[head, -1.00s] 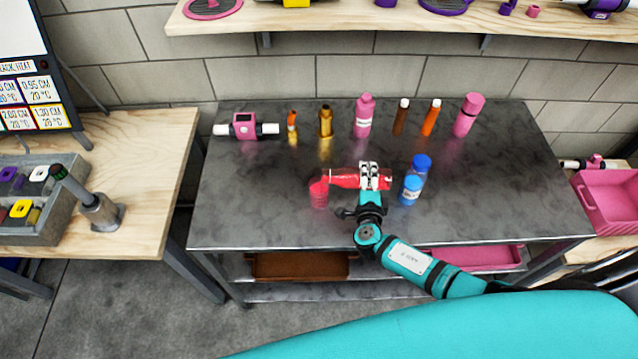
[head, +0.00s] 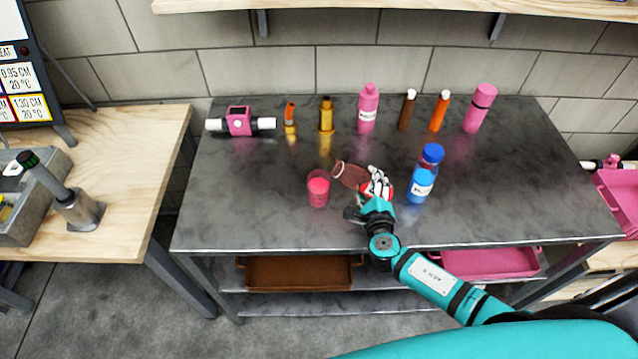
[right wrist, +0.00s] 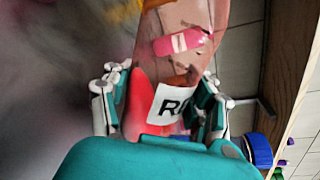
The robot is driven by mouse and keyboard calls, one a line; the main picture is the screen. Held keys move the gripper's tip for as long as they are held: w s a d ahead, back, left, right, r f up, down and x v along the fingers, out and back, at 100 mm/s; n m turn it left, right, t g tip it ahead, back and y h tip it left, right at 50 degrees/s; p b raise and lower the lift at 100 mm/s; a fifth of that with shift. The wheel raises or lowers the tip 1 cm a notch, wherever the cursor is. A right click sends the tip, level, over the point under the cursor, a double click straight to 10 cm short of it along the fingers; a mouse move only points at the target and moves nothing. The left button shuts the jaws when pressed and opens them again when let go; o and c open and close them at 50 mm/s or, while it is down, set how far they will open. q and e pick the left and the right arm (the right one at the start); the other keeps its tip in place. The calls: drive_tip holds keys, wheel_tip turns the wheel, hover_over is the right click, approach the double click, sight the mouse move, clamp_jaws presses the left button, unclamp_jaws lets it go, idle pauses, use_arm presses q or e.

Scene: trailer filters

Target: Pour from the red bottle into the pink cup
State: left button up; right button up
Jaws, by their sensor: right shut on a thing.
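The red bottle (head: 350,174) is held tilted above the table, its mouth up and to the left. Its neck half looks clear and brownish, with red near its base. My right gripper (head: 375,184) is shut around its lower body. In the right wrist view, the bottle (right wrist: 185,62) sits between the fingers (right wrist: 160,100), with a white label starting with "R" and red liquid at one side. The pink cup (head: 318,191) stands upright on the table, left of the gripper, with pink-red contents below a clearer rim. The bottle mouth is up and right of the cup. My left gripper is not in view.
A blue bottle (head: 422,184) stands close to the right of the gripper. Several bottles and a pink device (head: 239,122) line the back of the dark table (head: 250,215). A wooden bench (head: 125,165) is at left. The table left of the cup is clear.

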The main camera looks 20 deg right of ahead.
sight(363, 173)
drive_tip(key=a+m+b, duration=0.1)
drive_tip(key=m+b, duration=0.1)
drive_tip(key=m, duration=0.1)
drive_tip(key=shift+w+a+f+m+t+y+b, duration=0.1)
drive_tip(key=shift+w+a+m+t+y+b, duration=0.2)
drive_tip(key=shift+w+a+b, duration=0.1)
drive_tip(key=m+t+b, duration=0.1)
drive_tip(key=m+b, duration=0.4)
drive_tip(key=b, duration=0.1)
drive_tip(key=shift+a, duration=0.1)
drive_tip(key=shift+a+m+t+b, duration=0.1)
drive_tip(key=shift+m+t+b, duration=0.2)
drive_tip(key=shift+m+b, duration=0.4)
wheel_tip(363, 173, up, 6)
drive_tip(key=p, duration=0.5)
drive_tip(key=shift+f, duration=0.35)
